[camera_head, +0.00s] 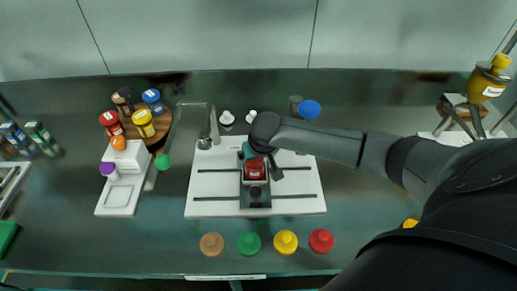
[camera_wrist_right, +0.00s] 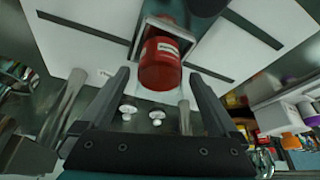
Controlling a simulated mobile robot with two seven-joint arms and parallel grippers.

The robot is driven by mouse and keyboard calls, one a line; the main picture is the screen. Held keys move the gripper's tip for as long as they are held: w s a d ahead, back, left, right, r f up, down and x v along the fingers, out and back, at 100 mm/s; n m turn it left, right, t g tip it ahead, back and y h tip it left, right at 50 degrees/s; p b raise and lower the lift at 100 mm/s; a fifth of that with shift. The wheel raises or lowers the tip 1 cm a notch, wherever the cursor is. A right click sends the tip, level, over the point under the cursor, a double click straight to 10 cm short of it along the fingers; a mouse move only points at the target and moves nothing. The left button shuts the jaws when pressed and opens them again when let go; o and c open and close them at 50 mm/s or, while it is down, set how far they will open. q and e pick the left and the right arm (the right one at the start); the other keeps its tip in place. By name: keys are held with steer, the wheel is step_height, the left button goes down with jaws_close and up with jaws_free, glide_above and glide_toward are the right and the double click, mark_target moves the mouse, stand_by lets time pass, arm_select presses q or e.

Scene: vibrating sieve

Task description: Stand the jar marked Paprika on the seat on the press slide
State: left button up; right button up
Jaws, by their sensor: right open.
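A red jar (camera_head: 255,170) with a white label stands on the dark slide (camera_head: 256,196) of the press, on the white base plate (camera_head: 310,185). The label is too small to read for certain. In the right wrist view the red jar (camera_wrist_right: 160,66) looks upright at the tips of my fingers, with a gap on each side. My right gripper (camera_wrist_right: 160,80) is open around or just short of it; I cannot tell how deep the jar sits between the fingers. In the head view my right gripper (camera_head: 262,155) partly covers the jar's far side. My left gripper is out of view.
Brown, green, yellow and red caps (camera_head: 321,240) line the front.

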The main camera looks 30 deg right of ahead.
steer(key=p+v, duration=0.2)
steer(key=v, duration=0.8)
steer(key=shift+p, duration=0.3)
steer(key=shift+s+d, duration=0.1)
